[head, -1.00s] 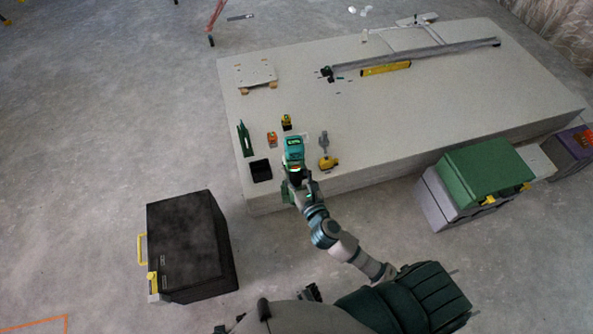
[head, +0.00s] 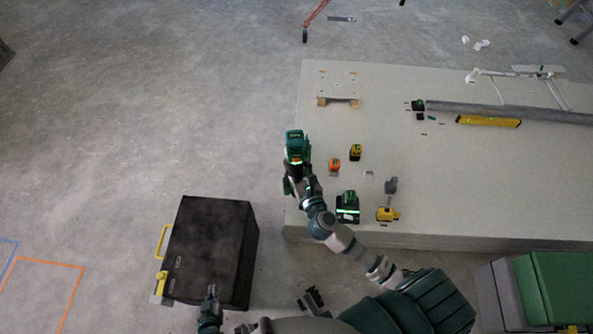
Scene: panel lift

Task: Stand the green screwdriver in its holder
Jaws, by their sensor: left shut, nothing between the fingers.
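I cannot make out the green screwdriver or its holder for sure; my reaching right arm covers that left end of the slab. My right gripper (head: 296,167) is at the end of that arm, over the slab's near left edge. A teal-green block with a lit stripe is at its tip, and its fingers cannot be made out. My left gripper (head: 211,296) shows small at the bottom, in front of the black case. It is shut and empty, well away from the slab.
The pale slab (head: 450,175) carries an orange item (head: 334,167), a small yellow item (head: 355,152), a dark green block (head: 347,207), a yellow tool (head: 387,214) and a yellow level (head: 488,121). A black case (head: 210,250) stands on the floor.

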